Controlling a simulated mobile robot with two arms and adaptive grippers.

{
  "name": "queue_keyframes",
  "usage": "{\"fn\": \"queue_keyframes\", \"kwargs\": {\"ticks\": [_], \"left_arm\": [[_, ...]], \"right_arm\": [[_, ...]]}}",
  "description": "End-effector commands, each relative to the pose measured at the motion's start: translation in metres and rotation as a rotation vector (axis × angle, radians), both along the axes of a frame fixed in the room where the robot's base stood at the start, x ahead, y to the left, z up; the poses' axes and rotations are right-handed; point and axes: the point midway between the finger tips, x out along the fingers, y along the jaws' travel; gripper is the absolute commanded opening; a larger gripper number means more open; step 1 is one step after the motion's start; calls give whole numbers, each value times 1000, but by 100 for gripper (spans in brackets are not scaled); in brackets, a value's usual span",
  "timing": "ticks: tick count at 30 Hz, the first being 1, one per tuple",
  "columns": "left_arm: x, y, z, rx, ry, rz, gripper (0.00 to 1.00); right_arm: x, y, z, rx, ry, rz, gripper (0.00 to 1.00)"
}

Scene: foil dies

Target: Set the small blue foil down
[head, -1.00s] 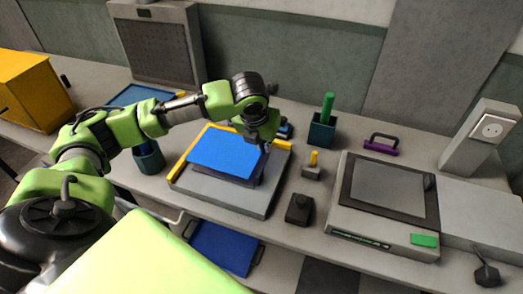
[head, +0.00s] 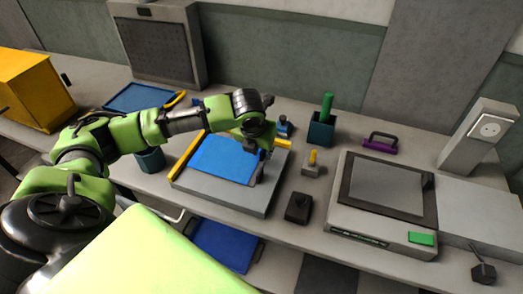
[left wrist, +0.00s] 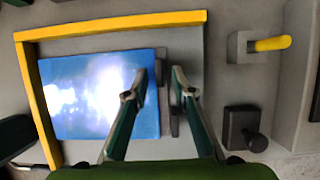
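The small blue foil (head: 222,158) lies flat on a grey plate (head: 225,195) with yellow edge strips along its back and left sides. The left wrist view shows the foil (left wrist: 85,110) inside the corner of the yellow strips (left wrist: 110,24). My left gripper (head: 262,150) is over the foil's right end. In the left wrist view its fingers (left wrist: 158,74) are apart, one over the foil and one past its right edge. A dark bar beside that edge shows between them. Contact with the foil cannot be told. My right gripper is not in view.
Right of the plate are a small block with a yellow handle (head: 313,161) and a dark knobbed block (head: 299,207). A grey press-like machine (head: 385,205) stands further right. Behind are a teal cup with a green cylinder (head: 327,106) and a purple handle (head: 381,142).

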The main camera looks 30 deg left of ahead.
Motion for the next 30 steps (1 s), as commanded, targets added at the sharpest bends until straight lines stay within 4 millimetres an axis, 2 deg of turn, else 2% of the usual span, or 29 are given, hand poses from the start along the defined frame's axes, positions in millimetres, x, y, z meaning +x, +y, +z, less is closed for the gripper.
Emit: {"fn": "queue_keyframes", "kwargs": {"ticks": [5, 15, 19, 24, 30], "left_arm": [[-4, -2, 16, -1, -5, -1, 24], [-30, -9, 81, -1, -6, 0, 24], [-38, -11, 99, 0, -4, 0, 24], [-43, -12, 110, 0, -2, 2, 24], [-44, -12, 111, -1, 0, 2, 24]], "right_arm": [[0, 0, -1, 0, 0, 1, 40], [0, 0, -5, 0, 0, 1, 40], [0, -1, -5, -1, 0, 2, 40], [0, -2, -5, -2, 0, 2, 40], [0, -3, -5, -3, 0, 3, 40]]}}
